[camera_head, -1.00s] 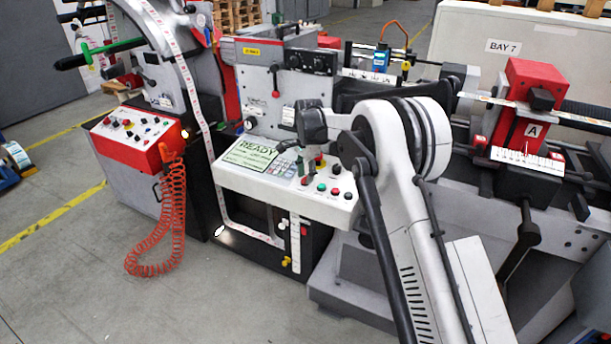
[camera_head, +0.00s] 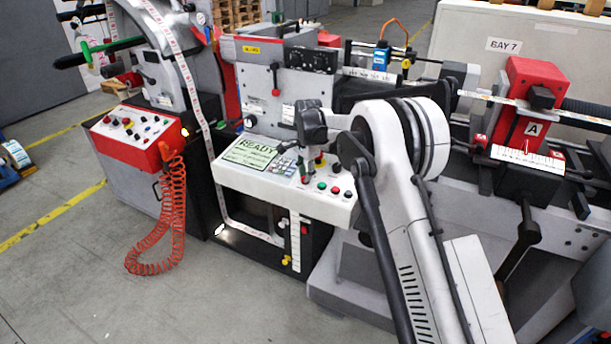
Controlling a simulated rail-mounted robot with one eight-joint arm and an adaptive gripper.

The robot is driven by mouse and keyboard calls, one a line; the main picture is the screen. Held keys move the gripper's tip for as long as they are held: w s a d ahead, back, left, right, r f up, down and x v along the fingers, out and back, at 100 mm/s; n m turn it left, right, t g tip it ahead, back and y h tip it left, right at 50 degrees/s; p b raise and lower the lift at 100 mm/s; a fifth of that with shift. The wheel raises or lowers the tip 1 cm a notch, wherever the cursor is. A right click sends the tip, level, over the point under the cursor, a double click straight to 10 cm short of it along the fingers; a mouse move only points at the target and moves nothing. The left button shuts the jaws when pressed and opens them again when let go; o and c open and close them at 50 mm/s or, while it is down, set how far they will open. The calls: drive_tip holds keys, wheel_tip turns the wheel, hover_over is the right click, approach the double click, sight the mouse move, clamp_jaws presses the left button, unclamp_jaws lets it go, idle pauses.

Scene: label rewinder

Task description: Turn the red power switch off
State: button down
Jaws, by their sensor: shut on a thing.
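The white control console (camera_head: 262,188) stands in the middle of the head view, with a screen (camera_head: 250,153) that reads READY. My gripper (camera_head: 305,174) points down at the console top, just right of the keypad. It is shut, and a small bit of red shows at its fingertips. I take this to be the red power switch (camera_head: 304,181). The switch is mostly hidden by the fingers, so its set position cannot be read.
Green and red buttons (camera_head: 335,190) sit close to the right of my gripper. A red and yellow knob (camera_head: 320,160) is just behind it. A red control box (camera_head: 135,148) with a coiled red cable (camera_head: 172,215) stands at the left. Grey floor is open in front.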

drive_tip(key=n+b, duration=0.3)
drive_tip(key=n, duration=0.1)
drive_tip(key=shift+a+f, duration=0.1)
drive_tip(key=shift+f, duration=0.05)
drive_tip(key=n+h+b, duration=0.1)
drive_tip(key=n+b, duration=0.2)
drive_tip(key=n, duration=0.2)
drive_tip(key=shift+w, duration=0.1)
drive_tip(key=shift+r+n, duration=0.2)
drive_tip(key=shift+n, duration=0.2)
drive_tip(key=c, duration=1.8)
unclamp_jaws()
drive_tip(key=shift+c, duration=0.2)
wheel_tip(320, 180, up, 12)
drive_tip(key=shift+a, duration=0.45)
